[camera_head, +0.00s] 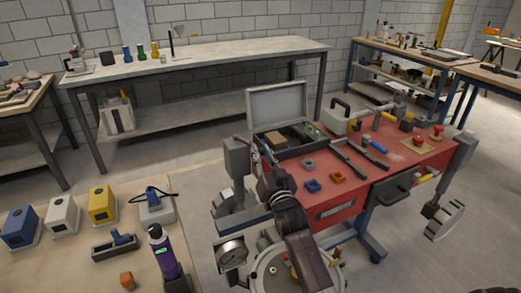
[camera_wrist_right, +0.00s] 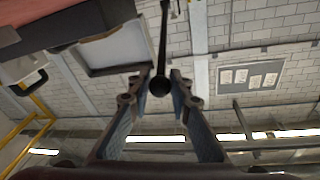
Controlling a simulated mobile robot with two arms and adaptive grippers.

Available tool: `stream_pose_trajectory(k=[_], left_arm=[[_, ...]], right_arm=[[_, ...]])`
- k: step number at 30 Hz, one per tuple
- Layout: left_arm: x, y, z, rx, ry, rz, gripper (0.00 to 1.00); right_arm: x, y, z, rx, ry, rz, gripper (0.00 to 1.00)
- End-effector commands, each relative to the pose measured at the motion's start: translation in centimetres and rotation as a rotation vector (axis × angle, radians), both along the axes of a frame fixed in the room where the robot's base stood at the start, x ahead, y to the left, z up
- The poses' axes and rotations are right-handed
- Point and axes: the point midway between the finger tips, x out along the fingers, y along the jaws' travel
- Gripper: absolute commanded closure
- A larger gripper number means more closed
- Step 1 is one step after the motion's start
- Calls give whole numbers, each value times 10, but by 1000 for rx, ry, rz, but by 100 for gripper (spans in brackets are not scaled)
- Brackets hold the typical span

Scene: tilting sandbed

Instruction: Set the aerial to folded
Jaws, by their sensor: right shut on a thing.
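My right gripper (camera_head: 263,152) is at the left end of the red-topped cart, beside the open grey case. In the right wrist view its two fingers (camera_wrist_right: 159,84) are closed in around the end of a thin dark rod with a round black tip (camera_wrist_right: 160,86), which looks like the aerial. The rod runs from the tip up to the top edge of that view. What it is fixed to is not visible there. In the head view I cannot make out the aerial; the gripper and arm cover that spot. My left gripper is not in view.
The red cart (camera_head: 345,203) carries the open case (camera_head: 277,106), a blue block (camera_head: 312,186), an orange block (camera_head: 338,177) and several tools. A long grey workbench (camera_head: 220,57) stands behind. Blue, white and yellow boxes (camera_head: 103,205) stand at lower left.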

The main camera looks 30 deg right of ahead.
Motion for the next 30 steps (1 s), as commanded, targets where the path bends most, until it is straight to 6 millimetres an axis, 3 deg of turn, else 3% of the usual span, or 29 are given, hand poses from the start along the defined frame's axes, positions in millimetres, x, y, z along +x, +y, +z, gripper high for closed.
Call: stream_pose_trajectory(k=[1, 9, 10, 15, 25, 30], left_arm=[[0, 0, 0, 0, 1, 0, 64], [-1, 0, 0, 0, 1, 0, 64], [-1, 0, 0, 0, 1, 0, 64], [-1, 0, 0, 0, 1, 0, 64], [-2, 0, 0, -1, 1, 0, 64], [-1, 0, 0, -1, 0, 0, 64]], right_arm=[[0, -1, -7, 3, 14, -2, 100], [0, -1, -7, 3, 15, -2, 100], [0, -1, -7, 3, 15, -2, 80], [0, -1, -5, 1, 11, -1, 64], [-3, 0, -3, 1, 5, -1, 64], [-24, 5, -7, 1, 8, -1, 64]])
